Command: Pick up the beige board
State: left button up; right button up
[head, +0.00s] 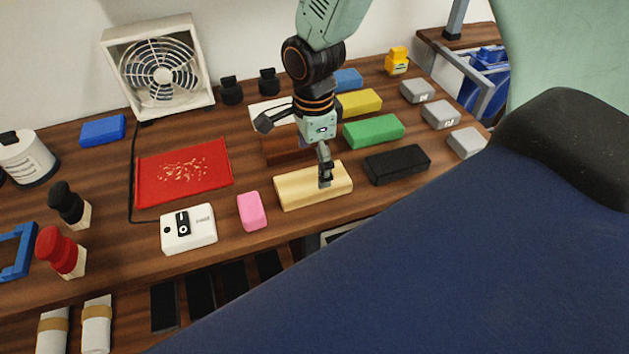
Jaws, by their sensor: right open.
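The beige board (292,190) lies flat near the front edge of the wooden counter, in the middle of the head view. My right gripper (296,153) comes down from above and is open. One dark finger reaches down in front of the board's right half. The other finger is spread to the left, over the boards behind. I cannot tell whether the lower fingertip touches the beige board. My left gripper is out of view.
A dark board (397,164) lies right of the beige one, a green board (374,130) behind it. A reddish-brown board (285,151) lies just behind the beige one, partly hidden. A pink block (252,211) and white device (188,230) lie to the left.

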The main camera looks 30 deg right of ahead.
aim_at(312, 179)
jog(key=f, duration=0.5)
jog(key=shift+w+a+f, duration=0.1)
jog(key=shift+a+f, duration=0.15)
jog(key=shift+a, duration=0.05)
jog(key=shift+s+d+r, duration=0.15)
jog(key=shift+s, duration=0.25)
jog(key=shift+w, duration=0.4)
jog(key=c, duration=0.6)
jog(key=shift+s, duration=0.3)
jog(key=c, duration=0.5)
jog(key=shift+w, duration=0.1)
jog(key=shift+c, duration=1.3)
jog(key=shift+w, duration=0.15)
